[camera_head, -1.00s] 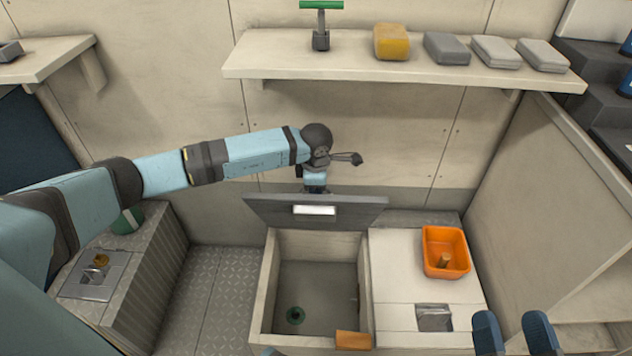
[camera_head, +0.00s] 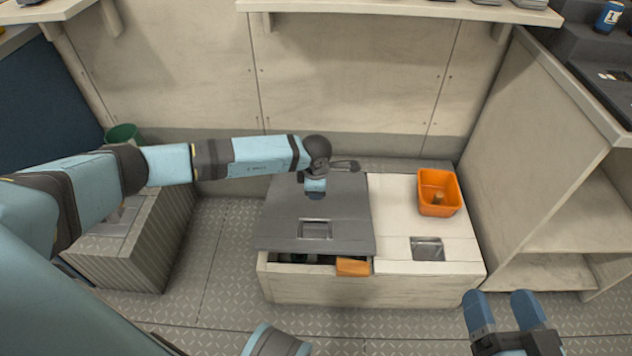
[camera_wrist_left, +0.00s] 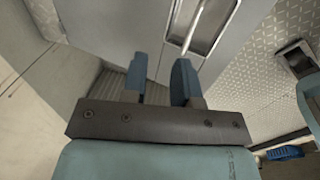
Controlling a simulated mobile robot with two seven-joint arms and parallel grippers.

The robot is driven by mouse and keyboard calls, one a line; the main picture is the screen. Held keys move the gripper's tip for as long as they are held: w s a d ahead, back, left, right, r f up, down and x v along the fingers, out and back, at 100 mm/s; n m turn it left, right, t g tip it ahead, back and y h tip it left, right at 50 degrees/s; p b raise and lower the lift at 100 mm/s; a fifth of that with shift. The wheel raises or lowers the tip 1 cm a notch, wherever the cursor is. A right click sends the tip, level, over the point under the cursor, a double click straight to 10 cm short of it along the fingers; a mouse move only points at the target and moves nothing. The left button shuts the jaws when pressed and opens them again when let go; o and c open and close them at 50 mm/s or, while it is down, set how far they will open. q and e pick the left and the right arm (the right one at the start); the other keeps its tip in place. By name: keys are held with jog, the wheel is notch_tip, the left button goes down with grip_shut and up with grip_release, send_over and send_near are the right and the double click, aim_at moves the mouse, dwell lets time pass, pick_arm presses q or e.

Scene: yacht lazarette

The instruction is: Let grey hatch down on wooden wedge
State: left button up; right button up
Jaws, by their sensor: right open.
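The grey hatch (camera_head: 340,205) lies lowered, nearly flat, over the left bin opening. A dark gap shows under its front edge. The wooden wedge (camera_head: 353,267) sits on the bin's front rim, under the hatch's front right corner; I cannot tell whether they touch. My left gripper (camera_head: 315,190) is at the hatch's rear part, mostly hidden by its wrist. In the left wrist view its fingers (camera_wrist_left: 159,82) are apart with nothing visible between them, and the hatch's recessed handle (camera_wrist_left: 198,25) shows beyond. My right gripper (camera_head: 505,312) is open and empty at front right.
An orange bin (camera_head: 425,207) stands on the closed white lid (camera_head: 395,235) right of the hatch. A shelf (camera_head: 400,10) runs along the back wall. A green cup (camera_head: 124,137) is at left. Bare floor (camera_head: 215,270) lies left of the bin.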

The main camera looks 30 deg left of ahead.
pick_arm(q)
jog(key=shift+o, duration=0.4)
jog(key=shift+f, duration=0.25)
pick_arm(e)
jog(key=shift+w+r, duration=0.1)
jog(key=shift+w, duration=0.1)
pick_arm(q)
jog(key=shift+r, duration=0.15)
pick_arm(e)
jog(key=shift+r, duration=0.1)
pick_arm(q)
notch_tip(320, 180, up, 14)
jog(key=s+p, duration=0.1)
jog(key=p, duration=0.3)
jog(key=shift+s+d+f+p, duration=0.25)
jog(key=shift+s+d+p, duration=0.05)
jog(key=shift+d, duration=0.05)
pick_arm(e)
notch_tip(320, 180, up, 6)
jog(key=t, duration=0.3)
jog(key=shift+s+d+m, duration=0.25)
jog(key=shift+m, duration=0.05)
